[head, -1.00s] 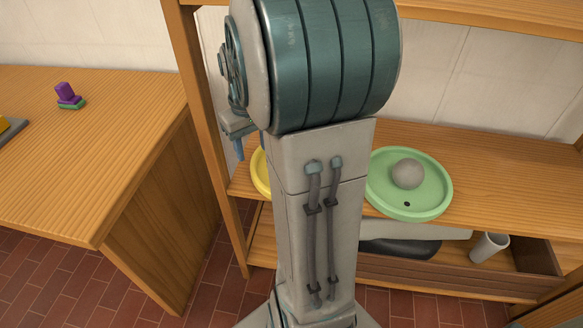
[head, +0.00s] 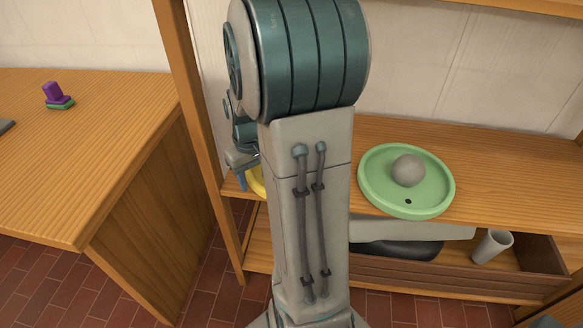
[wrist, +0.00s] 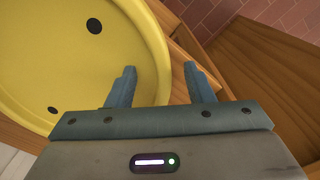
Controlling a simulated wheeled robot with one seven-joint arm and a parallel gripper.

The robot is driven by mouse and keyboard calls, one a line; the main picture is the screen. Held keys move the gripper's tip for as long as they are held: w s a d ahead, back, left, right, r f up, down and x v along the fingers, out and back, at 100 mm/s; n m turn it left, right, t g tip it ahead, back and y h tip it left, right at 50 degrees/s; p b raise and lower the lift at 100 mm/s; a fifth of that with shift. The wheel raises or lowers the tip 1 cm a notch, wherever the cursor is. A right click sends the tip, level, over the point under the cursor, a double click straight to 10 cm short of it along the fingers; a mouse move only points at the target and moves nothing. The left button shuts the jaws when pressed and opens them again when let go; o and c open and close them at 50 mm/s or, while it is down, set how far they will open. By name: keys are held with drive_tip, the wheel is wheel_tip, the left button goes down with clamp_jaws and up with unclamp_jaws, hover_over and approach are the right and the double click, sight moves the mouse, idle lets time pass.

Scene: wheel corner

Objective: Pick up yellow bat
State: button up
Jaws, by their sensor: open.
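The yellow bat (wrist: 60,60) is a round disc with a raised rim and dark holes, filling the upper left of the wrist view. In the head view only a sliver of the yellow bat (head: 257,182) shows on the shelf, the rest hidden behind my arm. My gripper (wrist: 161,68) is open and empty. In the wrist view its left finger overlaps the bat and its right finger is past the rim, so the rim passes between them in the picture. I cannot tell whether they touch. In the head view a blue finger (head: 241,181) shows beside the shelf post.
A green bat (head: 375,190) with a grey ball (head: 408,170) on it sits on the same shelf (head: 490,150) to the right. A wooden post (head: 200,130) stands close to my gripper. A table (head: 90,150) with a purple and green object (head: 57,96) is at left.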

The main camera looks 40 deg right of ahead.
drive_tip(key=shift+r, duration=0.1)
clamp_jaws()
